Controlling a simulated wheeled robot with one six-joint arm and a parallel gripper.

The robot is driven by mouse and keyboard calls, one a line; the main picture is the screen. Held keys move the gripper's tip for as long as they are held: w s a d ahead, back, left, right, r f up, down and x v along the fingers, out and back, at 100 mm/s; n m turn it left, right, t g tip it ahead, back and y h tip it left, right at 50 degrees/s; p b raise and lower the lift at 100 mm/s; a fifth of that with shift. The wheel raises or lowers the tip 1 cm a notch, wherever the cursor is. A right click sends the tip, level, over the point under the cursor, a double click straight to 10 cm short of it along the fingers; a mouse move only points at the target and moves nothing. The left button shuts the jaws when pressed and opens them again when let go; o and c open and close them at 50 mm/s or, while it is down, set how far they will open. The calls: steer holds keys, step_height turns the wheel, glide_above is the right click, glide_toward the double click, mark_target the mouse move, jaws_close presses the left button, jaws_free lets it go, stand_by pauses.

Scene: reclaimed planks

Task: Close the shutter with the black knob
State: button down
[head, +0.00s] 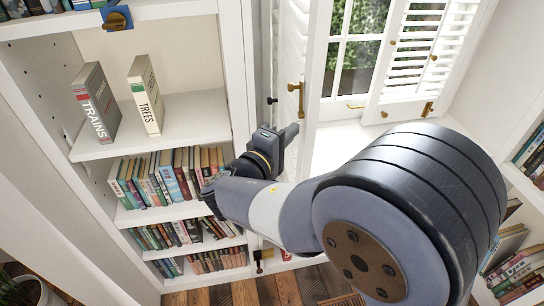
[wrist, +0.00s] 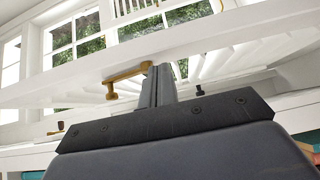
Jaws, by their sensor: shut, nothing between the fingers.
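The left shutter (head: 290,40) is white and louvered. It stands swung out from the window and shows nearly edge-on in the head view. A small black knob (head: 271,100) shows on its left side; a small dark knob (wrist: 200,90) also shows right of my fingers in the wrist view. A brass handle (head: 297,88) is on the shutter's edge, and it appears just left of my fingers in the wrist view (wrist: 125,75). My gripper (head: 291,131) is shut and empty, beside the shutter's lower part, below the knob. I cannot tell whether it touches the shutter.
Another louvered shutter (head: 425,50) with brass knobs lies across the window's right side. A bookshelf (head: 205,115) with books stands close on the left, and another shelf (head: 520,180) is on the right. The white sill (head: 340,140) looks clear where visible.

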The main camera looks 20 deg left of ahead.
steer(key=shift+w+d, duration=0.2)
steer(key=shift+d, duration=0.3)
